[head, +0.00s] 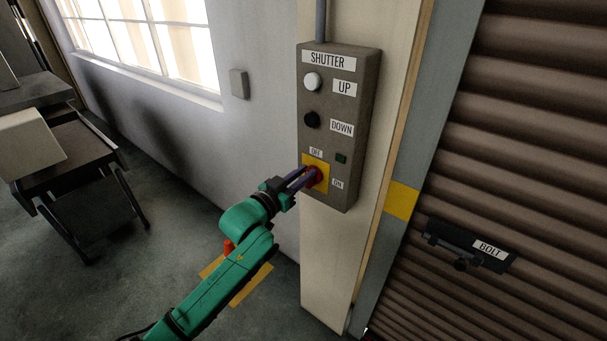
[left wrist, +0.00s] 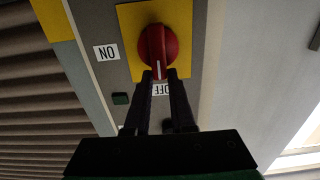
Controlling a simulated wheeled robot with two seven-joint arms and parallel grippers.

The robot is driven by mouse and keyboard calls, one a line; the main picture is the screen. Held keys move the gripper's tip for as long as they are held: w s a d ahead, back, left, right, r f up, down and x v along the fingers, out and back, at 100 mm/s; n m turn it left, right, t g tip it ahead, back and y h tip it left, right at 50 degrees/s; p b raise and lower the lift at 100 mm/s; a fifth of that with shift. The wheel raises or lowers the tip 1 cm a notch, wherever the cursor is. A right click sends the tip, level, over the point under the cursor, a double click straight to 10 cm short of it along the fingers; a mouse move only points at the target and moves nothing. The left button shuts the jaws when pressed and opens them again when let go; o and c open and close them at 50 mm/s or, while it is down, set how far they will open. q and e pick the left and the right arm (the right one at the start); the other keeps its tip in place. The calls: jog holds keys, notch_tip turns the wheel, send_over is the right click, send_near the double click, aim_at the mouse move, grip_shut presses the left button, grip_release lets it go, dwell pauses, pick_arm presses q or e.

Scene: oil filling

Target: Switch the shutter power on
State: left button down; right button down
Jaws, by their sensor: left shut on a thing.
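The shutter control box (head: 338,75) hangs on a cream post, with a white UP button (head: 312,82) and a black DOWN button (head: 311,119). Low on it is a red rotary knob (head: 319,175) on a yellow plate. In the left wrist view, which shows the box upside down, the knob (left wrist: 157,45) has a white line pointing to the OFF label (left wrist: 161,89). The ON label (left wrist: 106,52) is to the side. My left gripper (left wrist: 160,76) is shut on the knob, one finger on each side of the line. The small green lamp (head: 341,158) looks dark. My right gripper is not visible.
The ribbed shutter (head: 530,120) stands at the right, with a black bolt (head: 470,247) labelled BOLT. A wall with a window (head: 140,35) and a small grey switch box (head: 239,84) is at the left. Dark furniture (head: 75,160) stands far left. Floor between is mostly clear.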

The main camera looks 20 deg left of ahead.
pick_arm(q)
jog(key=shift+d+f+m, duration=0.1)
jog(key=shift+m, duration=0.2)
jog(key=m, duration=0.1)
jog(key=m+b, duration=0.1)
jog(key=m, duration=0.1)
jog(key=shift+s+d+f, duration=0.1)
jog(key=shift+s+d, duration=0.05)
jog(key=shift+d, duration=0.2)
jog(key=m, duration=0.3)
jog(key=d+m+b, duration=0.1)
jog(key=m, duration=0.1)
jog(key=shift+s+f, duration=0.2)
jog(key=shift+f, duration=0.15)
jog(key=m, duration=0.1)
jog(key=m+b, duration=0.1)
jog(key=m, duration=0.1)
jog(key=f+m, duration=0.1)
jog(key=shift+s+d+m+b, duration=0.1)
jog(key=shift+d+m+b, duration=0.15)
jog(key=shift+m+b, duration=0.05)
jog(key=m, duration=0.2)
jog(key=m+b, duration=0.1)
jog(key=m, duration=0.1)
jog(key=shift+d+f+m, duration=0.1)
jog(key=shift+f+m, duration=0.2)
jog(key=shift+f, duration=0.1)
jog(key=c, duration=0.8)
grip_release()
jog(key=shift+o, duration=0.2)
